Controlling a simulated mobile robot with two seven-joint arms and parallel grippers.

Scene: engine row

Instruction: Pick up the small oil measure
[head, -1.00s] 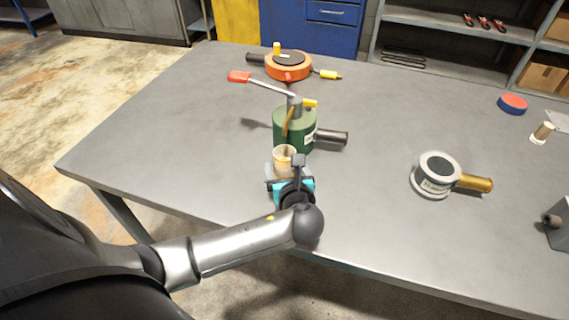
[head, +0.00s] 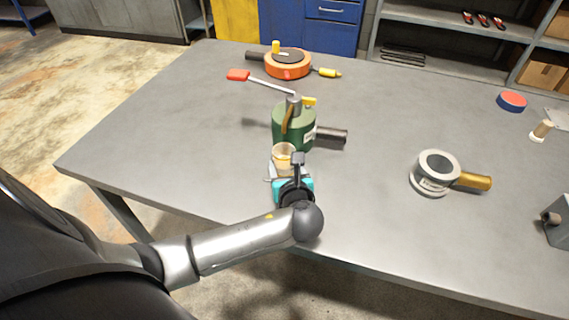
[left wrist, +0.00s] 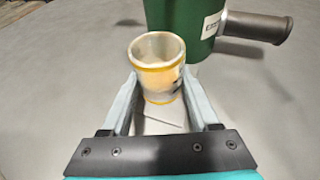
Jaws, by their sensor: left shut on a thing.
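The small oil measure (head: 284,155) is a little cream cup with yellow bands, near the front of the green pump on the table. In the left wrist view the oil measure (left wrist: 157,62) is upright between the two grey fingers of my left gripper (left wrist: 160,88). The fingers are shut on its sides. In the head view my left gripper (head: 286,170) partly hides the cup's lower part. I cannot tell whether its base touches the table. My right gripper is not in view.
The green pump (head: 290,130) with a red-tipped lever stands right behind the cup; its spout points right. An orange round device (head: 288,66) is farther back. A grey round device (head: 432,178) with a brass handle lies right. The table's (head: 150,140) left side is clear.

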